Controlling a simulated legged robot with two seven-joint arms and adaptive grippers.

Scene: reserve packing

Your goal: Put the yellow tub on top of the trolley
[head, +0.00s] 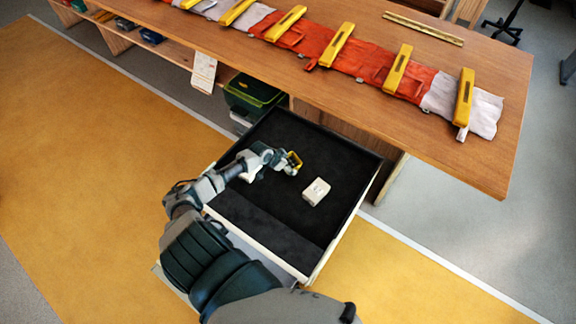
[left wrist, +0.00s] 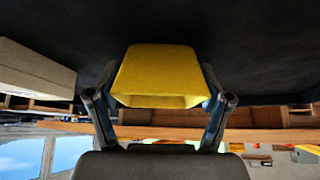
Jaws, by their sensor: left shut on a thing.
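The yellow tub (head: 294,158) is small in the head view, at the end of my left arm, over the dark-lined open drawer (head: 268,231). My left gripper (head: 291,164) is shut on it. In the left wrist view the yellow tub (left wrist: 158,72) sits between the two fingers, one on each side. The dark lining is close to it there; I cannot tell whether the tub touches it. I cannot make out the trolley for certain in either view. My right gripper is not in view.
A white box (head: 316,191) lies in the drawer, right of my left gripper. Beyond the drawer is a long wooden bench (head: 508,145) with an orange-and-white cloth roll (head: 352,62) and several yellow bars on it. A dark green crate (head: 252,92) stands under the bench.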

